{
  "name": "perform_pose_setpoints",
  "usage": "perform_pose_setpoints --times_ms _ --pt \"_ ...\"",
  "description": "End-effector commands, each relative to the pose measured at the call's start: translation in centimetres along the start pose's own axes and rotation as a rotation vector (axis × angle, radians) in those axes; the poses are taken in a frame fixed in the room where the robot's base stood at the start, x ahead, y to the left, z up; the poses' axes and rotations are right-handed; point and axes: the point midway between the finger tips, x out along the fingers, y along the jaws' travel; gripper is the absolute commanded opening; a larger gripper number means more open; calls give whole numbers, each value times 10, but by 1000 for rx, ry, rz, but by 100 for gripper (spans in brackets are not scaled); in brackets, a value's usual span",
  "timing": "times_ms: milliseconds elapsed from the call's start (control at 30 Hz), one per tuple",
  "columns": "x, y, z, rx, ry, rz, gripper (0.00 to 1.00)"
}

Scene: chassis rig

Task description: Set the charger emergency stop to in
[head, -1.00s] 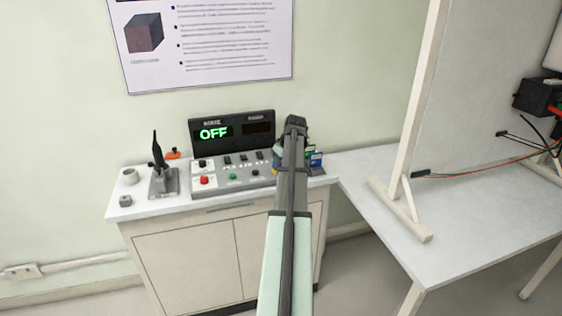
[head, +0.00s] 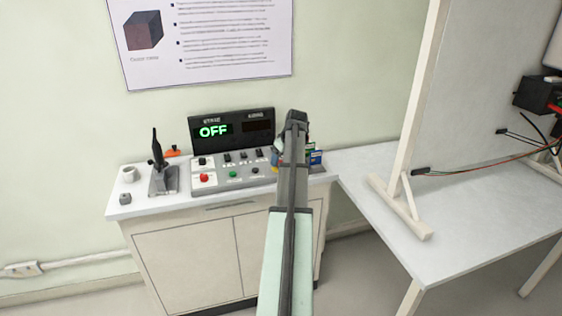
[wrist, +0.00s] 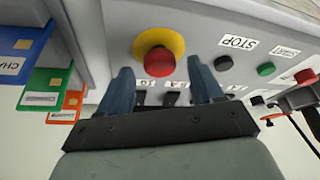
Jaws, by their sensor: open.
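The emergency stop, a red mushroom button (wrist: 159,61) on a yellow collar, shows in the wrist view on the grey control panel. I cannot tell whether it is in or out. My gripper (wrist: 162,82) is open, with its two blue fingers apart, one on each side of the button in that picture. Nothing is held between them. Whether the fingers touch the panel is unclear. In the head view my arm hides most of the gripper and the button; a bit of yellow (head: 274,160) shows beside the arm.
The console display (head: 213,131) reads OFF in green. Another red button (head: 204,177), a green button (head: 233,174) and switches share the panel. Coloured cards (wrist: 45,80) stand beside it. A joystick (head: 158,165) is left. A white table (head: 455,230) stands right.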

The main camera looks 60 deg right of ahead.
Motion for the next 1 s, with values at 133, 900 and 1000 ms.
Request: perform_pose_setpoints --times_ms 133,900,1000 --pt "-27 0 0 1 2 2 66" --pt "-122 0 1 1 -1 -1 66" --pt "-122 0 1 0 -1 -1 66"
